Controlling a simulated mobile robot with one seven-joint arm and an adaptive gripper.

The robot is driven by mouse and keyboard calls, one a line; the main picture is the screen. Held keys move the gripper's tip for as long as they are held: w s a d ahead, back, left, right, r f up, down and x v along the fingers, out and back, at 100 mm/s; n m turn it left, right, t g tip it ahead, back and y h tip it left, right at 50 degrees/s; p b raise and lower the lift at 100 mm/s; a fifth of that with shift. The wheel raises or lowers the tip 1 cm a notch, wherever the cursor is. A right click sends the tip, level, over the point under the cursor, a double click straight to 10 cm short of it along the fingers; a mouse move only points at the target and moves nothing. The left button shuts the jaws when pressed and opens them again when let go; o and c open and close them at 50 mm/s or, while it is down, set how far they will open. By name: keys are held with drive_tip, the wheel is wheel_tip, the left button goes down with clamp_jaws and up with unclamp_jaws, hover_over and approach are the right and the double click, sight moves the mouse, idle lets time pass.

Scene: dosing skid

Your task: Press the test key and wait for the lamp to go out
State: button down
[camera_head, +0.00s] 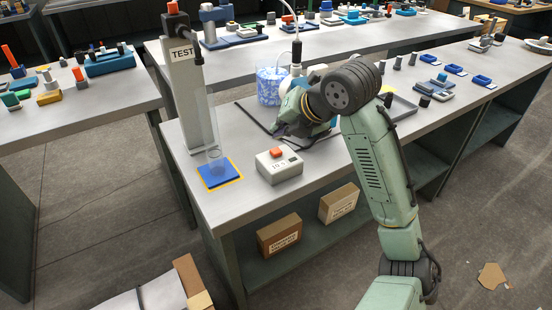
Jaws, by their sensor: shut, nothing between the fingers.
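A grey post (190,95) with a TEST sign (182,53) stands at the left end of the middle bench. A small red part (172,7) sits on its top, with a dark piece beside it. A pale box (279,167) with an orange-red button (276,152) stands on the bench front; small marks on its face are too small to read. I cannot tell for sure which part is the test key or the lamp, or whether anything is lit. My gripper (277,131) is shut and empty, behind and above the pale box, apart from its button. Its fingertips are small and partly hidden.
A beaker of blue-and-white contents (268,88) is behind my gripper. Cardboard boxes (279,235) sit on the shelf below. The bench front right of the pale box is clear.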

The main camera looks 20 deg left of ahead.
sight(279, 150)
drive_tip(key=shift+f+b, duration=0.4)
drive_tip(key=shift+f, duration=0.6)
drive_tip(key=shift+f, duration=0.1)
idle(0.6)
drive_tip(key=shift+f+b, duration=0.3)
drive_tip(key=shift+b, duration=0.1)
drive_tip(key=shift+f+b, duration=0.4)
drive_tip(key=shift+f, duration=0.05)
idle(0.5)
drive_tip(key=shift+r+p, duration=0.65)
drive_tip(key=shift+r, duration=0.25)
drive_tip(key=shift+r, duration=0.1)
wheel_tip(279, 150, up, 5)
drive_tip(key=p, duration=0.3)
drive_tip(key=shift+p, duration=0.35)
